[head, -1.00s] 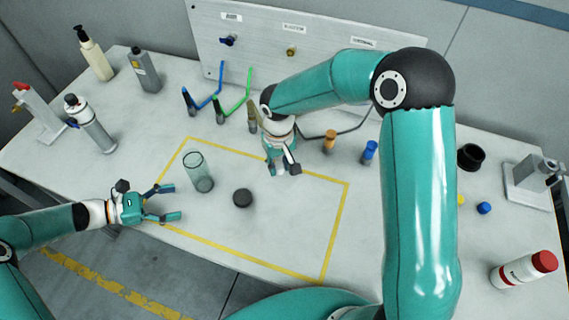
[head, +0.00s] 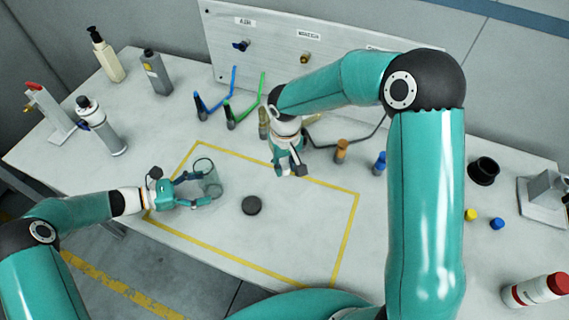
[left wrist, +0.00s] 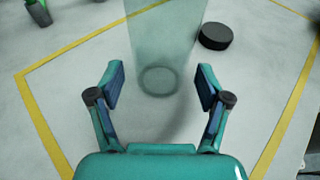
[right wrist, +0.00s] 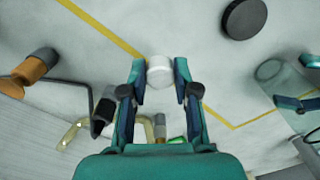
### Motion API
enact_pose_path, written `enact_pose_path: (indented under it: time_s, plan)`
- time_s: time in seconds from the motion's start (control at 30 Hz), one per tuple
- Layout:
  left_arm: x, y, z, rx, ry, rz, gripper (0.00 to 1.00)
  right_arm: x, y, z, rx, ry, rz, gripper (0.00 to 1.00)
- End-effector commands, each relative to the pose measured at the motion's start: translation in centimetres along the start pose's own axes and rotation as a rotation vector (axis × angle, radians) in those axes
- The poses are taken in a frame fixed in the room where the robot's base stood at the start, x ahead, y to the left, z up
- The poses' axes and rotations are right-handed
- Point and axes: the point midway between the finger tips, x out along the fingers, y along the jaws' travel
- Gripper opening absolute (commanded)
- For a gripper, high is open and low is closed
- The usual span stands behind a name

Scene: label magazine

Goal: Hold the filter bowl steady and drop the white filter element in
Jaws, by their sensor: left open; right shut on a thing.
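The clear filter bowl (head: 208,176) stands upright inside the yellow outline. My left gripper (head: 203,190) is open, with its fingers on either side of the bowl's near part. In the left wrist view the bowl (left wrist: 160,50) rises between and beyond the open fingers (left wrist: 160,90), with a gap at each side. The white filter element (right wrist: 160,71) is between the fingertips of my right gripper (right wrist: 158,78), which is shut on it. In the head view my right gripper (head: 290,165) is up and right of the bowl, and the element is hidden there.
A black round cap (head: 252,205) lies right of the bowl. Orange (head: 341,151) and blue (head: 380,163) fittings stand behind, near the panel (head: 330,40). A grey bottle (head: 156,73) and a spray can (head: 102,128) stand at left. The front of the outlined area is clear.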

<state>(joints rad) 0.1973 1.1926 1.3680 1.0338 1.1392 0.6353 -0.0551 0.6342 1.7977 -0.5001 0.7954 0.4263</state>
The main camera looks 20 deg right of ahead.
Motion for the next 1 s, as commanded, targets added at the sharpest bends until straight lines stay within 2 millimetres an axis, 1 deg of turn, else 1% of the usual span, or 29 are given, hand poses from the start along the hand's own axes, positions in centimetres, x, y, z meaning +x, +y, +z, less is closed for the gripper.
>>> enact_pose_path:
  time_s: [0.03, 0.2, 0.57, 0.6, 0.67, 0.8, 0.83, 1.0]
  plan:
    - [0.7, 0.0, -0.3, 0.001, 0.001, -0.002, 0.77, 0.6, 0.0, 0.0, 0.000, 0.000, 0.000, 0.12]
    - [1.8, 0.0, -0.2, 0.001, 0.000, -0.001, 0.77, 1.0, 0.0, 0.0, 0.000, 0.000, 0.000, 0.12]
    - [2.2, 0.0, 0.0, 0.001, 0.001, -0.001, 0.77, 1.1, 0.0, 0.0, 0.001, 0.000, 0.000, 0.12]
    - [2.2, 0.0, 0.0, 0.001, 0.001, -0.001, 0.76, 1.1, 0.0, 0.0, 0.001, 0.000, 0.000, 0.12]
    - [2.2, 0.0, 0.0, 0.000, 0.001, -0.001, 0.66, 1.1, 0.0, 0.0, 0.001, 0.000, 0.000, 0.12]
    - [2.2, 0.0, 0.0, 0.000, 0.001, -0.001, 0.42, 1.1, 0.0, 0.0, 0.001, 0.000, 0.000, 0.12]
    - [2.2, 0.0, 0.0, 0.000, 0.001, 0.000, 0.38, 1.1, 0.0, 0.0, 0.001, 0.001, 0.000, 0.12]
    - [2.1, 0.0, 0.0, 0.000, 0.001, 0.000, 0.38, 0.9, -0.1, -0.1, -0.004, 0.001, 0.001, 0.12]
